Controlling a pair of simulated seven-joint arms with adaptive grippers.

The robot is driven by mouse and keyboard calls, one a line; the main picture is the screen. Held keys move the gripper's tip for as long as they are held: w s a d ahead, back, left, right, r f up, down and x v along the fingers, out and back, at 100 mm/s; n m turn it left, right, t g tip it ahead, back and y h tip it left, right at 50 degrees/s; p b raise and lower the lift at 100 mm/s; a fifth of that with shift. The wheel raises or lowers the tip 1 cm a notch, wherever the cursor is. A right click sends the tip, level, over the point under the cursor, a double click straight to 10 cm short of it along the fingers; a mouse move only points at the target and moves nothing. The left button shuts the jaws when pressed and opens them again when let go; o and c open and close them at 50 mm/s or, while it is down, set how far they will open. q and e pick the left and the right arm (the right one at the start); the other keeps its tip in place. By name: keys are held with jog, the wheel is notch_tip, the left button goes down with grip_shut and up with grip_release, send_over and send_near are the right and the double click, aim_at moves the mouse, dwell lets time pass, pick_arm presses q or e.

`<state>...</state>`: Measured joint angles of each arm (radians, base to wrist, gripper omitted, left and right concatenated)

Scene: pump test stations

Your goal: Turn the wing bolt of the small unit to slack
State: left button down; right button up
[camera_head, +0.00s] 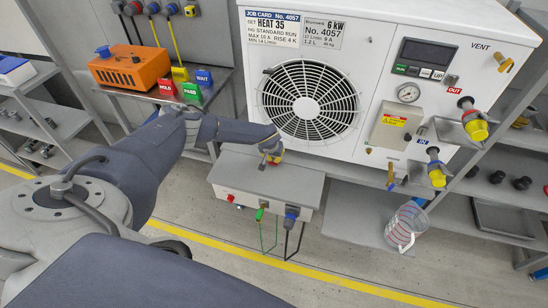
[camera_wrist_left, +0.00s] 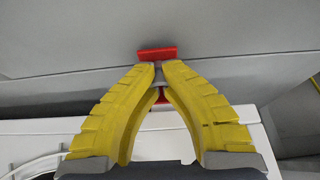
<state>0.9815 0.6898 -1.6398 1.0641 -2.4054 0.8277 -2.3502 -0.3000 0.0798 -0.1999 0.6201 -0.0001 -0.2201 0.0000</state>
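My left gripper (camera_head: 272,160) reaches in from the left to the lower front of the large white unit (camera_head: 385,50), below its round fan grille, just above the back of a low grey-topped box (camera_head: 265,183). In the left wrist view its two yellow fingers (camera_wrist_left: 159,74) converge, with their tips close together on a small red part, which looks like a wing bolt (camera_wrist_left: 157,53). Red shows beyond the tips and again between the fingers; the middle is hidden by them. The small unit's name is not readable here. My right gripper is not in view.
Valves with yellow and red fittings (camera_head: 474,122) and a pressure gauge (camera_head: 408,93) are on the white unit's right side. A clear jug (camera_head: 405,225) stands below. An orange box (camera_head: 130,66) sits on the left shelf. Cables hang from the low box's front.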

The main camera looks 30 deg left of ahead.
pick_arm(q)
jog(key=shift+n, duration=0.4)
jog(key=n+y, duration=0.1)
jog(key=n, duration=0.3)
jog(key=shift+w+g+y, duration=0.1)
jog(key=shift+g+y, duration=0.2)
jog(key=shift+y, duration=0.1)
jog(key=n+g, duration=0.1)
jog(key=n, duration=0.1)
jog(key=n+y, duration=0.1)
jog(key=n, duration=0.2)
jog(key=shift+n+g, duration=0.3)
jog(key=shift+g, duration=0.1)
jog(key=c, duration=1)
grip_release()
jog(key=shift+c, duration=0.2)
